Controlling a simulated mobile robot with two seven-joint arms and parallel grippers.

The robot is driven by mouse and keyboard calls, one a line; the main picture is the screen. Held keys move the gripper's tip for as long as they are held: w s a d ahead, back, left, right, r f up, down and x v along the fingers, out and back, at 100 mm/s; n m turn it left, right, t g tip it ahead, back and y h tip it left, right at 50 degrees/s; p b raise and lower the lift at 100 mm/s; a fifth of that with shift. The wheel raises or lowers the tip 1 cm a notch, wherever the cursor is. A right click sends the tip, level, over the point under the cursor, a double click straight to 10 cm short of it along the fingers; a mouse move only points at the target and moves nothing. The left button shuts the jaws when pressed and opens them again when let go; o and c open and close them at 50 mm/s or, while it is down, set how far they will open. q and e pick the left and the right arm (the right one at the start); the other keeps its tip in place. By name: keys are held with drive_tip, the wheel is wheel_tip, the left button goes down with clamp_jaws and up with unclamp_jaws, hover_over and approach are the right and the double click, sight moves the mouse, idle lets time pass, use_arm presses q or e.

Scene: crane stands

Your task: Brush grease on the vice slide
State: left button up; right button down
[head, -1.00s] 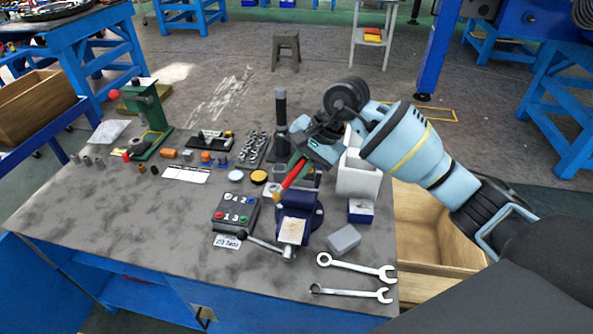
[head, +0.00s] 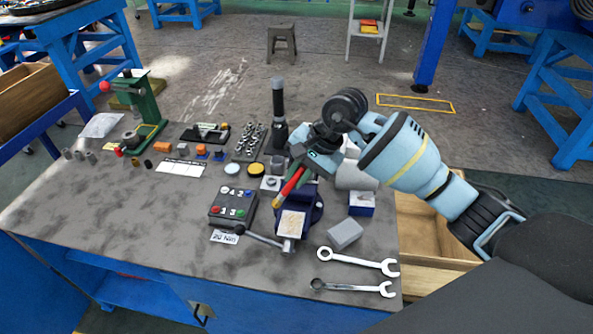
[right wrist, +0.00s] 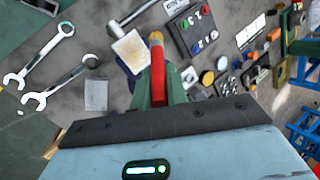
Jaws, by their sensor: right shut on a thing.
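My right gripper (head: 300,166) is shut on a red-handled brush (head: 291,182), above the vice on the bench. The brush slants down to the left, bristles lowest. In the right wrist view the brush (right wrist: 158,80) sits between the green fingers, and its tan bristle tip (right wrist: 156,38) shows beside the vice's pale slide plate (right wrist: 131,54). The dark blue vice (head: 313,211) has this pale plate (head: 291,223) at its front and a metal handle bar. Whether the bristles touch the vice is not clear. My left gripper is not in view.
A dark button box (head: 233,207) stands left of the vice. A yellow-topped round tin (head: 256,169) is behind it. A grey block (head: 345,234) and two wrenches (head: 356,262) lie at the right front. A black upright tool (head: 279,112) stands behind. The bench's left front is clear.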

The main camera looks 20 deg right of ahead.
drive_tip(key=s+r+n+g, duration=0.1)
drive_tip(key=s+n+g, duration=0.3)
drive_tip(key=s+n, duration=0.6)
drive_tip(key=s, duration=0.6)
drive_tip(key=shift+s+d+r, duration=0.15)
drive_tip(key=shift+s, duration=0.25)
drive_tip(key=shift+s, duration=0.1)
